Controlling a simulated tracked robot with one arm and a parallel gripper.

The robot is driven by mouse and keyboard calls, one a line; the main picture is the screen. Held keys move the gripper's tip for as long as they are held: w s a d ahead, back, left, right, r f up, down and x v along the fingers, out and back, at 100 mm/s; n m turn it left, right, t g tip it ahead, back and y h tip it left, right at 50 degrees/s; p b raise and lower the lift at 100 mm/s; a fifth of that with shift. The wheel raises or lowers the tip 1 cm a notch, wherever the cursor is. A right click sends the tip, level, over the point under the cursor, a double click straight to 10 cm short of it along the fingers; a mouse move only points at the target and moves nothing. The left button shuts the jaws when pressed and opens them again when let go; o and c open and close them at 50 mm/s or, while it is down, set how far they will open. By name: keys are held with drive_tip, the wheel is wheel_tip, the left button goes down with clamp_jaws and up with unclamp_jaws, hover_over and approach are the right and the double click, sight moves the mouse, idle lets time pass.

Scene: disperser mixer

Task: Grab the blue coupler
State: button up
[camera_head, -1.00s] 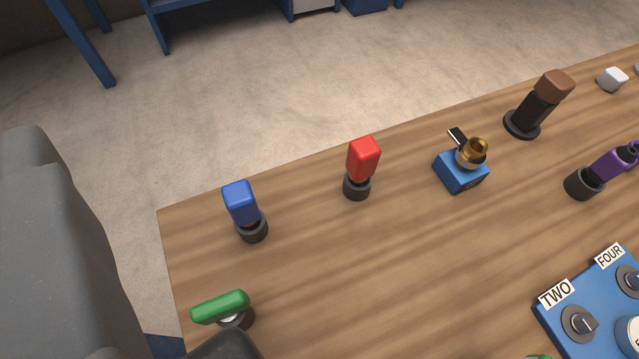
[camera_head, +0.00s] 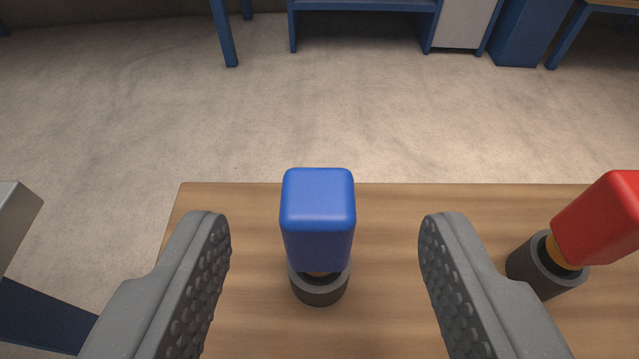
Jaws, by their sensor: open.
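The blue coupler (camera_head: 318,222) has a rounded blue block on top and stands upright in a dark round base on the wooden table. It is between the two fingers of my gripper (camera_head: 325,250) in the picture, a little left of the middle. My gripper is open, with a wide gap on both sides of the coupler. Neither finger touches it. The lower part of the coupler is mostly hidden by its blue top and the base rim.
A red coupler (camera_head: 604,222) in a dark base (camera_head: 545,268) stands to the right, beyond my right finger. The wooden table (camera_head: 400,205) ends just behind the blue coupler. Beyond is open floor (camera_head: 330,110), with blue furniture (camera_head: 365,6) farther back.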

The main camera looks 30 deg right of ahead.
sight(315, 177)
drive_tip(key=shift+x, duration=1.8)
drive_tip(key=shift+w+d+f, duration=0.2)
drive_tip(key=shift+w+f, duration=0.35)
drive_tip(key=shift+f, duration=0.05)
drive_tip(key=shift+x, duration=1.2)
drive_tip(key=shift+r, duration=0.1)
drive_tip(key=c, duration=1.1)
